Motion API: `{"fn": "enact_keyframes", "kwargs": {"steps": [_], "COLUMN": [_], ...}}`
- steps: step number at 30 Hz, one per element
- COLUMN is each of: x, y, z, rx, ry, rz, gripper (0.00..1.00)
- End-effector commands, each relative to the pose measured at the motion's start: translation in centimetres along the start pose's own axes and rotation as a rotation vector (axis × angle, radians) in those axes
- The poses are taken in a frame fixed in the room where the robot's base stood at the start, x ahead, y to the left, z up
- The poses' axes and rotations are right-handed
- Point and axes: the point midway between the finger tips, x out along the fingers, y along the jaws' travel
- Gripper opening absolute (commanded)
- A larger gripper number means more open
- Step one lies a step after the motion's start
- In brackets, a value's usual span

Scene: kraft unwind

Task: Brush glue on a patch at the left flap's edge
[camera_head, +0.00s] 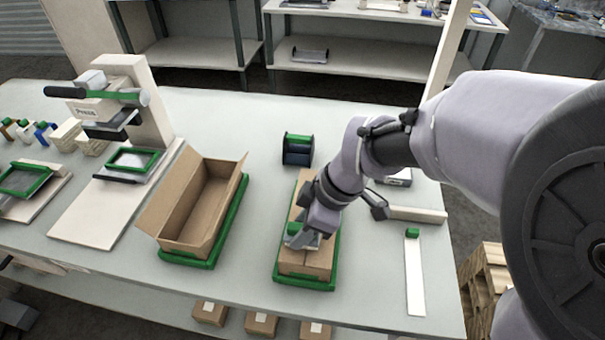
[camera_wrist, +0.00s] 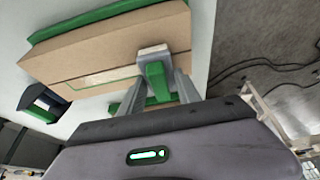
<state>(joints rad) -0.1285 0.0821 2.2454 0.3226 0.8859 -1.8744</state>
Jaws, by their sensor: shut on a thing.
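A closed brown carton (camera_head: 306,262) lies in a green-rimmed tray (camera_head: 333,262) on the table. In the wrist view the carton's top (camera_wrist: 110,45) shows a lengthwise seam. A pale, thin-outlined strip (camera_wrist: 105,78) runs along that seam. My gripper (camera_head: 303,238) is over the near half of the carton. In the wrist view its two grey fingers are shut on a green-handled brush (camera_wrist: 155,78). The brush's pale head (camera_wrist: 152,52) is at the carton top near the seam. I cannot tell whether it touches. My arm hides part of the carton in the head view.
An open carton (camera_head: 187,215) stands in a second green tray (camera_head: 212,245) on the left. A press (camera_head: 115,105) stands further left. A dark green-edged holder (camera_head: 298,150) is behind the carton. A white strip with a green block (camera_head: 414,275) lies on the right. Bare tabletop separates the trays.

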Motion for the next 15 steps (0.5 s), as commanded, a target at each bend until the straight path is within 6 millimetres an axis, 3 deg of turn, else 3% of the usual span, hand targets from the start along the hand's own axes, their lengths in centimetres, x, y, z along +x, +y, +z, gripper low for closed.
{"fn": "enact_keyframes", "kwargs": {"steps": [15], "x": [0.0], "y": [2.8], "z": [0.0], "rx": [0.000], "ry": [0.000], "rz": [-0.001], "gripper": [0.07]}}
